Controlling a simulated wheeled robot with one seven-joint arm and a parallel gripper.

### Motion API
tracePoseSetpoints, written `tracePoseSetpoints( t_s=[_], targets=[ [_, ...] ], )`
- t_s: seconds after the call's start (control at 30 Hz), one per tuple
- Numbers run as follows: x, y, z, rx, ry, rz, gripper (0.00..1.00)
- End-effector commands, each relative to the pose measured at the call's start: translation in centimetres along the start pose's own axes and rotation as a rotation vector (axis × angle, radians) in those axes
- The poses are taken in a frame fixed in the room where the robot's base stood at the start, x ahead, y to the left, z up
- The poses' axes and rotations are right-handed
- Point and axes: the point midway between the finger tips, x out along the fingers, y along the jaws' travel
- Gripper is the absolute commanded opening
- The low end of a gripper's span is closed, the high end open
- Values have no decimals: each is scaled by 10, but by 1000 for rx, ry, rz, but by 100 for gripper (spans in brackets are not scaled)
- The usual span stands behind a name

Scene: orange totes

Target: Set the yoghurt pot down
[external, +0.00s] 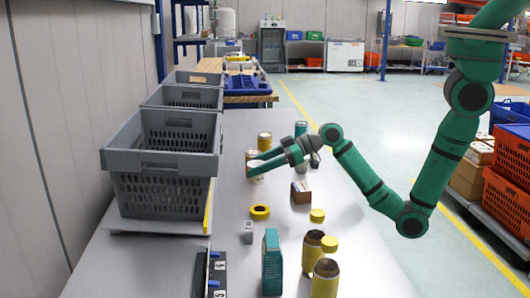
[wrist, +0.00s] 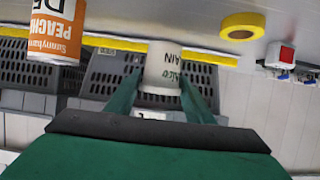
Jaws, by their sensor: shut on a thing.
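The yoghurt pot (wrist: 163,68) is white with dark lettering. In the wrist view it sits between the two green fingers of my gripper (wrist: 160,95), which is shut on it. That view is upside down, with the tabletop at the top. In the external view my gripper (external: 257,164) reaches left over the table (external: 210,262) towards the grey crates. A can-shaped item (external: 254,174) shows at its fingertips there; I cannot tell whether it is the pot. Whether the pot's base touches the table is also unclear.
An orange-and-white peach can (wrist: 53,32) stands close beside the pot. Yellow tape (external: 260,212) and a small brown box (external: 301,192) lie nearby. Grey crates (external: 160,188) line the left.

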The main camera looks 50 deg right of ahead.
Motion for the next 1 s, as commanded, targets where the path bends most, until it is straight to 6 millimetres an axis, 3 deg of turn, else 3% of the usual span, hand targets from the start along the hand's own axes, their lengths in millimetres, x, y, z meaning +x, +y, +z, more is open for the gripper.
tracePoseSetpoints(
  t_s=[0.4, 0.87, 0.9, 0.97, 1.0],
  targets=[
    [18, -1, 43, 1, -1, -2, 22],
    [21, 0, 49, -1, 1, -1, 22],
    [21, 0, 50, -1, 0, -2, 55],
    [21, 0, 49, -1, 0, -2, 67],
    [21, 0, 49, -1, 0, -1, 67]
  ],
)
